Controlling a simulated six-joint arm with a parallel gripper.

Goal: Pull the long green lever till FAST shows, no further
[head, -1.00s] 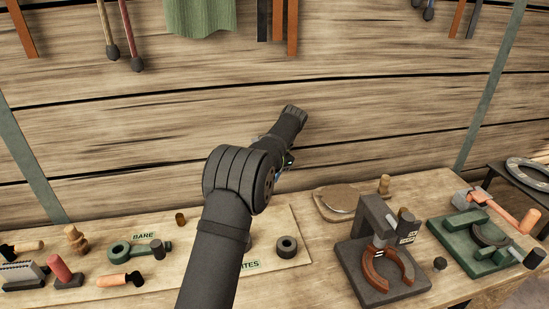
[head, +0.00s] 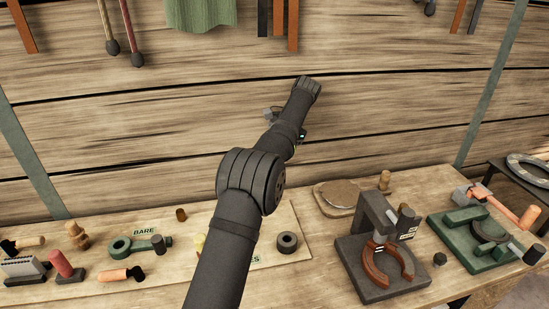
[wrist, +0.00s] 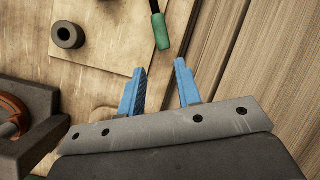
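A dark rod with a green grip (wrist: 162,32) enters the wrist view from the top edge; its base is out of that view. It looks like the lever, and I cannot make it out in the head view, where my arm covers part of the board. My gripper (wrist: 160,68) has two blue fingers spread apart with nothing between them. The green grip lies just beyond the fingertips in the picture, with no visible contact. I cannot read FAST in any view.
A pale board (head: 290,220) carries a BARE label (head: 150,232), a partly hidden label and a black ring (head: 287,242). A grey stand with a brown horseshoe-shaped piece (head: 388,265) and a green fixture (head: 475,240) stand to the right. The plank wall (head: 400,100) is behind.

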